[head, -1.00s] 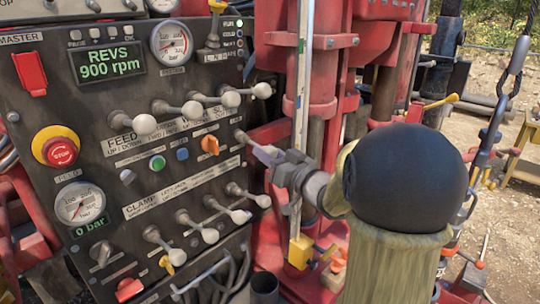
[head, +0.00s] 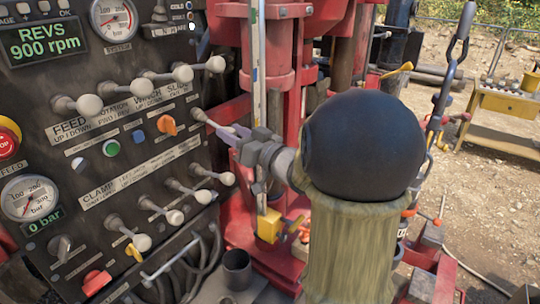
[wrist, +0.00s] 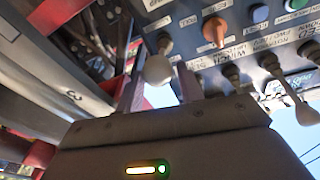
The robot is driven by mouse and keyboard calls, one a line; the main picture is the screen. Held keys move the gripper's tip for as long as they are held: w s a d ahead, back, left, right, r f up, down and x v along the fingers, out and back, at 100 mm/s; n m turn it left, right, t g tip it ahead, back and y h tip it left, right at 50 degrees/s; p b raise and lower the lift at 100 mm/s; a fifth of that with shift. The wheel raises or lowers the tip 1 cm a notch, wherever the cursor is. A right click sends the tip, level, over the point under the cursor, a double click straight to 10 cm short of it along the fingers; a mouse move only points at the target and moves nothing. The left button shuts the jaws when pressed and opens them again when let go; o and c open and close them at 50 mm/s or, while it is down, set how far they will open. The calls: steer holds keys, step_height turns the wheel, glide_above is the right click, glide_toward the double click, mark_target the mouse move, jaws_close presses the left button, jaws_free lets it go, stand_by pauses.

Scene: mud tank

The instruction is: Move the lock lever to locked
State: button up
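A single lever (head: 200,116) sticks out of the right edge of the black control panel (head: 105,130), below the upper lever row. I cannot read a lock label by it. My gripper (head: 228,135) is at this lever's outer end, with its fingers spread and hiding the tip in the head view. In the wrist view, the lever's pale round knob (wrist: 158,69) shows between the two fingers of my gripper (wrist: 160,88). A narrow gap seems to show on each side, so the gripper looks open around the knob.
Several pale-knobbed levers (head: 215,64) are above and more (head: 226,178) below. An orange switch (head: 166,125) is just left of the lever. A red drill mast (head: 278,75) and a yellow block (head: 268,227) stand close behind my gripper.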

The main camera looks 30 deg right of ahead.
steer(key=b+v, duration=0.3)
steer(key=v, duration=1.2)
steer(key=shift+s+f+b, duration=0.15)
steer(key=shift+s+b, duration=0.15)
steer(key=shift+b, duration=0.05)
steer(key=w+f+m+g+h, duration=0.2)
steer(key=w+f+h, duration=0.1)
steer(key=f+h, duration=0.3)
steer(key=w+f+m+g+h, duration=0.2)
steer(key=w+f+g+h, duration=0.15)
steer(key=f, duration=0.35)
steer(key=s+a+f+n+g+y, duration=0.1)
steer(key=s+a+f+g+y, duration=0.1)
steer(key=s+a+f+g, duration=0.7)
steer(key=s+a+f, duration=0.3)
steer(key=a+f, duration=0.1)
steer(key=shift+a+f+n+g, duration=0.25)
steer(key=shift+n+g, duration=0.1)
steer(key=shift+n, duration=0.05)
